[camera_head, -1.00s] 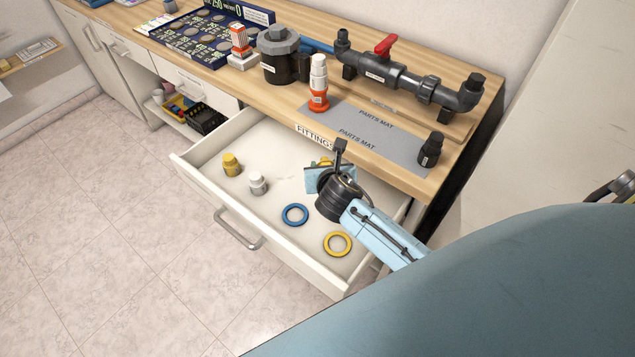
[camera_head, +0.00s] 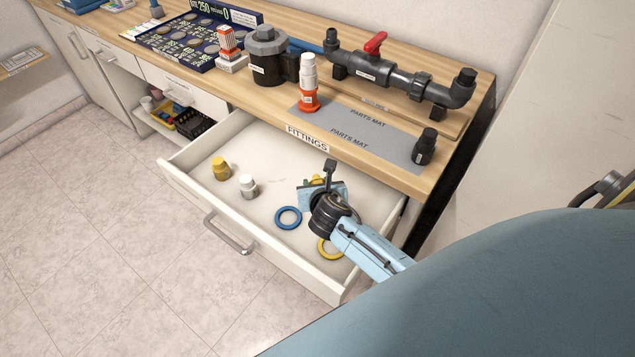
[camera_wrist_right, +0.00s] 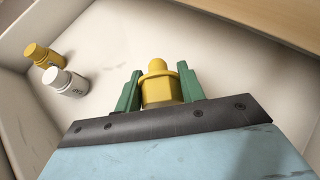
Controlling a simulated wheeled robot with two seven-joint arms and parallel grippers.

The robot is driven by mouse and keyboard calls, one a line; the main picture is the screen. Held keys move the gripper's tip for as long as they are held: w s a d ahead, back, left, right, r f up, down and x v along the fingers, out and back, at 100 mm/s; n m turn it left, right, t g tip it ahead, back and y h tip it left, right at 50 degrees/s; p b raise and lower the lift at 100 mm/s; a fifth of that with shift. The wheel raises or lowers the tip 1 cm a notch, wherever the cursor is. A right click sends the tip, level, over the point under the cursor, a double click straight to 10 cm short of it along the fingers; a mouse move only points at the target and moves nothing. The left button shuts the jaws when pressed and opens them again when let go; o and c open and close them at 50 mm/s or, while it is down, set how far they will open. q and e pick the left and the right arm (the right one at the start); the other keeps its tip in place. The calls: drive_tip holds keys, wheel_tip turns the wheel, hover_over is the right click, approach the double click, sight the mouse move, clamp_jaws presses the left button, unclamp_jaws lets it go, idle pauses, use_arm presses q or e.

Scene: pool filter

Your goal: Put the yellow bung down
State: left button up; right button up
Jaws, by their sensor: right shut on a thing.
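My right gripper (camera_head: 318,186) is inside the open drawer (camera_head: 262,258). In the right wrist view its two green fingers (camera_wrist_right: 160,92) are shut on the yellow bung (camera_wrist_right: 158,86), one on each side. The bung is upright, with a rounded narrower top over a wider collar and body. In the head view the gripper and wrist hide most of the bung. Its underside is hidden, so I cannot tell whether it touches the drawer floor. My left gripper is not in view.
The counter above holds a parts mat (camera_head: 355,128), a black fitting (camera_head: 425,147) and pipework (camera_head: 400,78).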

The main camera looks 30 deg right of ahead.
drive_tip(key=shift+f, duration=0.25)
drive_tip(key=o, duration=0.9)
drive_tip(key=shift+o, duration=0.2)
